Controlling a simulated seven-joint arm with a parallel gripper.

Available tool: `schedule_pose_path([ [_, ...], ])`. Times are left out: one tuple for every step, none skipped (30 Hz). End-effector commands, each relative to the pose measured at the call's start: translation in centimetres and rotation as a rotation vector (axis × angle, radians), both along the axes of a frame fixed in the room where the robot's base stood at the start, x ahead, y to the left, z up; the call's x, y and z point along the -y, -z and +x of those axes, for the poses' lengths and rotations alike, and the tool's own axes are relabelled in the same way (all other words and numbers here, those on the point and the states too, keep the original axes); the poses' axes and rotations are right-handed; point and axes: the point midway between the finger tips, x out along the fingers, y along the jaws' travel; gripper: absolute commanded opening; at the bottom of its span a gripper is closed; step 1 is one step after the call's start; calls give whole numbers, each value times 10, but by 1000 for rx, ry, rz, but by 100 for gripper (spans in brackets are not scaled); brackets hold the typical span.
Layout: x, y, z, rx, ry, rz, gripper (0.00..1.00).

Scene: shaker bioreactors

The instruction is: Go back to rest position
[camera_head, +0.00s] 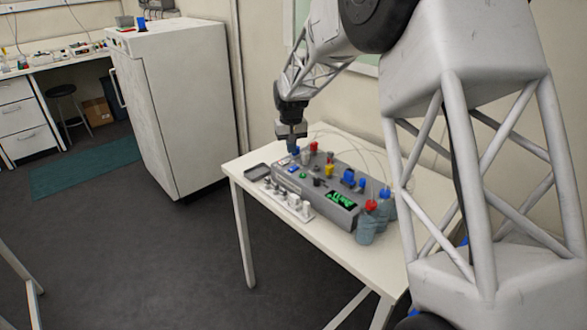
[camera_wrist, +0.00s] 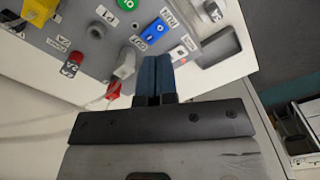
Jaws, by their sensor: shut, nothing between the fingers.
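My gripper (camera_head: 294,151) is shut and empty, just above the far left end of the grey control box (camera_head: 322,183) on the white table (camera_head: 285,224). In the wrist view the two blue fingertips (camera_wrist: 155,80) are together over the panel (camera_wrist: 88,65), close to a blue switch (camera_wrist: 153,32) and a white connector (camera_wrist: 124,64). I cannot tell whether they touch anything. A red part (camera_wrist: 113,91) and a green button (camera_wrist: 128,4) also show on the panel.
Bottles with red and blue caps (camera_head: 366,228) stand at the box's right end. A white strip with small fittings (camera_head: 288,198) lies along its front. Thin tubes run behind the box. A white cabinet (camera_head: 172,105) stands left of the table, with open floor in front.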

Motion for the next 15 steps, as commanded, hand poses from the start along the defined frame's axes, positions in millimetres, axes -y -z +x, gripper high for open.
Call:
schedule_pose_path([
  [0,0,0,0,0,0,0],
  [0,0,0,0,0,0,0],
  [0,0,0,0,0,0,0],
  [0,0,0,0,0,0,0],
  [0,-1,0,1,0,0,0],
  [1,-2,-1,1,1,0,0],
  [2,-3,-2,2,1,1,0],
  [3,-4,-3,3,2,1,0],
  [4,-6,-5,4,4,1,0],
  [6,-8,-7,5,5,1,0],
  [8,-11,-9,7,7,2,0],
  [11,-14,-13,9,9,2,0],
  [14,-18,-16,11,12,3,0],
  [17,-21,-20,13,14,3,0],
  [21,-27,-25,17,18,3,0],
])
